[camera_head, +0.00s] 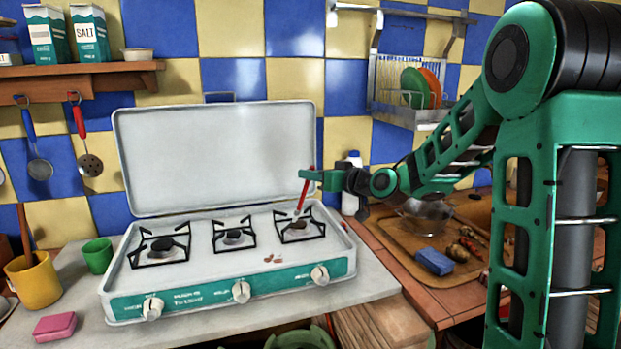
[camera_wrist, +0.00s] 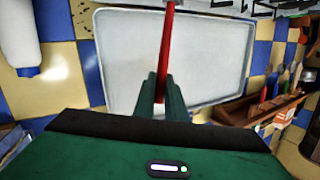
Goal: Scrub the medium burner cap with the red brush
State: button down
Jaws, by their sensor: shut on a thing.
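The red brush (camera_head: 304,192) is tilted, with its handle up and its pale head down over the right burner (camera_head: 299,228) of the white stove (camera_head: 180,290). My gripper (camera_head: 310,175) is shut on the brush handle above that burner. In the wrist view the red handle (camera_wrist: 167,45) rises from between my gripper's fingers (camera_wrist: 161,98). The middle burner (camera_head: 233,237) and the left burner (camera_head: 160,248) have dark caps under black grates. I cannot tell whether the bristles touch the right cap.
The stove lid (camera_head: 220,155) stands open behind the burners. Small brown crumbs (camera_head: 272,259) lie in front of the right burner. A green cup (camera_head: 97,256), a yellow mug (camera_head: 33,280) and a pink sponge (camera_head: 54,327) are at left. A cutting board (camera_head: 400,260) with a blue sponge (camera_head: 434,262) is at right.

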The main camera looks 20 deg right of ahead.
jog(key=shift+d, duration=0.8)
jog(key=shift+a, duration=0.2)
jog(key=shift+a, duration=0.6)
jog(key=shift+d+f, duration=0.1)
jog(key=shift+d, duration=0.05)
jog(key=shift+d, duration=0.65)
jog(key=shift+a, duration=0.25)
